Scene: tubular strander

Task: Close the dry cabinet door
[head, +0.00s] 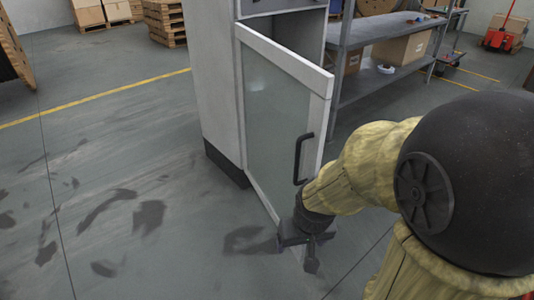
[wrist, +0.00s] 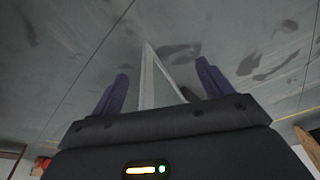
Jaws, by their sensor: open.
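The dry cabinet (head: 215,90) is a tall light-grey unit with a dark base. Its door (head: 275,120), a pale frame around a glass pane, stands open, swung out toward me. A black bar handle (head: 301,158) sits near the door's free edge. My gripper (head: 297,250) is low, beside the bottom of that free edge and below the handle. In the wrist view my gripper (wrist: 162,72) is open, its two dark fingers apart, with the door's pale edge (wrist: 148,75) showing between them. I cannot tell whether they touch.
A grey metal shelf (head: 385,34) with cardboard boxes stands right of the cabinet. Pallets (head: 165,20) and boxes are at the back left. The stained floor (head: 110,190) left of the cabinet is open, crossed by a yellow line. A red pallet jack (head: 499,38) stands far right.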

